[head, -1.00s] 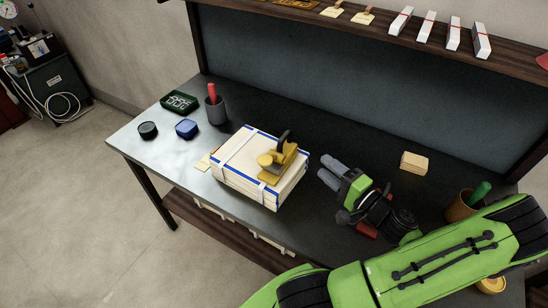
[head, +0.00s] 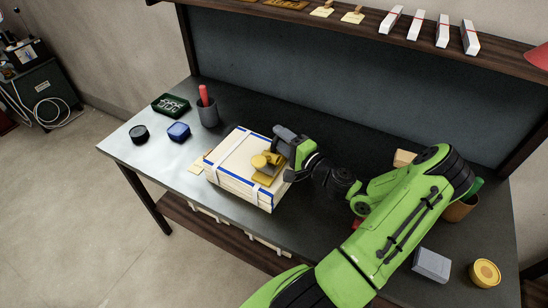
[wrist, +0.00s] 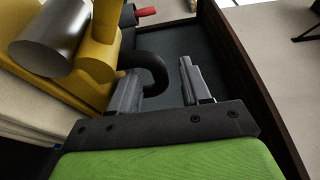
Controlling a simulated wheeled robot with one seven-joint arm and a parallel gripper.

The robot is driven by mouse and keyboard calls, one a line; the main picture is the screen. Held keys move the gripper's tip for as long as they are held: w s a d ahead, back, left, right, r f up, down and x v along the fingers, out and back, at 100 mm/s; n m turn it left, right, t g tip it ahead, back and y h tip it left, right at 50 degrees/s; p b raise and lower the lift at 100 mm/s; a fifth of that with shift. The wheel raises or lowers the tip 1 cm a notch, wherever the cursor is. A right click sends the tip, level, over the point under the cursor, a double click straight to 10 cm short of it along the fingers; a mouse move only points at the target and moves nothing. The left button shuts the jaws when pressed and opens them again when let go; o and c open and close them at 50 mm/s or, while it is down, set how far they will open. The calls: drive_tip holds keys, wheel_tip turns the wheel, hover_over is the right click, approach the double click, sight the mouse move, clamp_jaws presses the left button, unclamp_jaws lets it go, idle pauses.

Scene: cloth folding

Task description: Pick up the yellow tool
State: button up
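The yellow tool (head: 266,165), a hand plane with a round knob and a dark curved handle, rests on top of a stack of white boards with blue edges (head: 228,165). My gripper (head: 283,143) is at the right rear of the tool, close to its handle, and hides part of it. In the wrist view, the yellow tool body (wrist: 97,40) is at the left, and its black handle (wrist: 157,70) curves into the space between the two grey fingers. My gripper (wrist: 158,80) is open there, with a gap beside the right finger. Whether the left finger touches the handle cannot be told.
A wooden block (head: 403,158), grey box (head: 432,264) and yellow tin (head: 484,272) are at right.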

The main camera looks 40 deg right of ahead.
clamp_jaws()
drive_tip(key=shift+r, duration=0.1)
idle(1.2)
